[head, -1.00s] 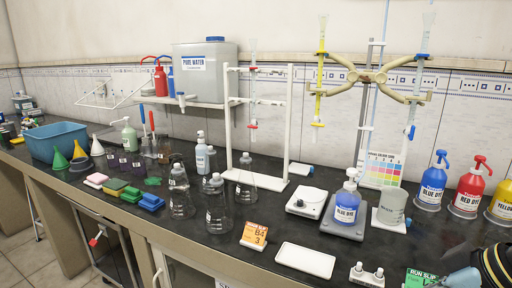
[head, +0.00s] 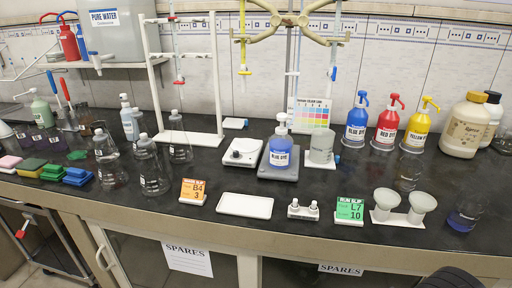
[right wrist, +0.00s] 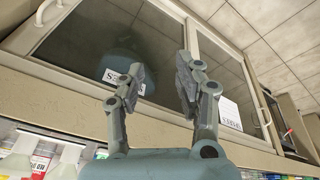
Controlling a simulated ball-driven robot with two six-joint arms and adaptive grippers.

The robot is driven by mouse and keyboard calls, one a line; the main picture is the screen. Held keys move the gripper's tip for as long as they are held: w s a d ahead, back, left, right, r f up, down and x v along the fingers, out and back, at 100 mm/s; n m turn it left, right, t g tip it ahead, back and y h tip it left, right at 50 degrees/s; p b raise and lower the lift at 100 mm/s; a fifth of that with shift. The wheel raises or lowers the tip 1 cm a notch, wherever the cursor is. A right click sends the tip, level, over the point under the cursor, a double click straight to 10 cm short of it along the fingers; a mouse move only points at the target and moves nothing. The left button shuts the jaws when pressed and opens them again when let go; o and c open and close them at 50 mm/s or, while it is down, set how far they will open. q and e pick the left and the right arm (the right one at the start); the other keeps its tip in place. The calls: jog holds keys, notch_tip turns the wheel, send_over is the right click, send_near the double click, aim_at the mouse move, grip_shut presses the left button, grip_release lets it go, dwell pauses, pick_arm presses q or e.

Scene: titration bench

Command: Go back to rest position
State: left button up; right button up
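My right gripper (right wrist: 160,68) shows in the right wrist view. Its two fingers stand apart with nothing between them, in front of the glass cabinet doors under the bench. That view is upside down, with the bench edge and bottles at its lower left. A dark rounded part of my own body shows at the bottom right edge of the head view; no fingers show there. My left gripper is in neither current view.
The black bench (head: 330,185) carries a white tray (head: 245,206), an orange card (head: 193,191), a green card (head: 349,209), two white cups on a stand, several flasks and dye bottles (head: 386,126). A beaker with dark blue liquid (head: 466,214) stands near the right front edge.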

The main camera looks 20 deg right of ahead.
jog(key=s+d+f+g+b, duration=0.1)
jog(key=s+f+b, duration=0.15)
jog(key=f, duration=0.85)
jog(key=s+d+f+b, duration=0.1)
jog(key=s+f, duration=0.3)
jog(key=f, duration=0.7)
jog(key=s+f+g+b, duration=0.1)
jog(key=s+f+b, duration=0.1)
jog(key=s+f, duration=1.1)
jog(key=shift+s+d+f, duration=0.15)
jog(key=shift+s+f, duration=0.1)
jog(key=shift+s, duration=0.95)
